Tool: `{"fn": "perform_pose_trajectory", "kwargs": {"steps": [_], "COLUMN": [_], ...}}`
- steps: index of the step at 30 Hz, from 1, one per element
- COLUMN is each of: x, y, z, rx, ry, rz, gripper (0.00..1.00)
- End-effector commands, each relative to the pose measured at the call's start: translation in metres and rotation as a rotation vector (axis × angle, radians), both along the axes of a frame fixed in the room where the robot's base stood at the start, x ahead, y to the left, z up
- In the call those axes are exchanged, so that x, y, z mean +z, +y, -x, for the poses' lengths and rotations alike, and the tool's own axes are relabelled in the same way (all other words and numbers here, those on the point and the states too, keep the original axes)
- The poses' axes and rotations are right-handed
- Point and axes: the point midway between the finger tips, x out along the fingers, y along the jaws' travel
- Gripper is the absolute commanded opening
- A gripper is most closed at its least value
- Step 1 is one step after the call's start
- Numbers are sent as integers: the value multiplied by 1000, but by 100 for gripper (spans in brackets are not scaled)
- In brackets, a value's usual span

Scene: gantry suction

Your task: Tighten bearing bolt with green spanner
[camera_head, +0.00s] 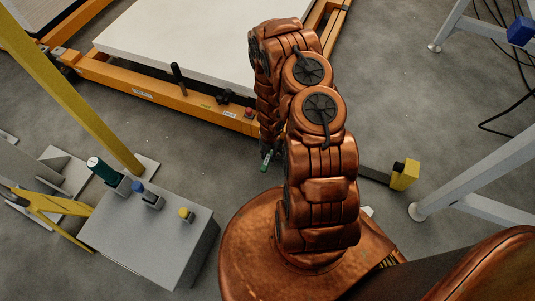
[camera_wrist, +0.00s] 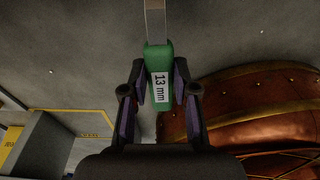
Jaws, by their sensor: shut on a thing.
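The green spanner (camera_wrist: 159,75), labelled "13 mm", is between the two fingers of my gripper (camera_wrist: 159,95) in the wrist view. The jaws are shut on its green handle, and its grey metal shaft (camera_wrist: 155,20) runs out of the top of the picture, so its head is not seen. In the head view my copper arm hides most of the gripper; a small green and dark bit (camera_head: 267,158) shows at the arm's left side, above the floor. I cannot make out the bearing bolt in either view.
A grey block (camera_head: 150,235) at lower left holds dark green, blue and yellow-topped tools. An orange frame (camera_head: 160,92) with a white panel (camera_head: 185,40) lies behind the arm. A yellow post (camera_head: 70,85) stands at left, grey legs (camera_head: 470,180) at right. Grey floor lies between.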

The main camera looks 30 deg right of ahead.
Motion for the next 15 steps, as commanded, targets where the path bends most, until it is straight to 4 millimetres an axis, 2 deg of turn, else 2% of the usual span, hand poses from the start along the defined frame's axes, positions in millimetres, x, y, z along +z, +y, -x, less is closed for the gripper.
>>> {"fn": "perform_pose_trajectory", "kwargs": {"steps": [15], "x": [7], "y": [0], "z": [0], "rx": [0], "ry": [0], "rz": [0], "gripper": [0]}}
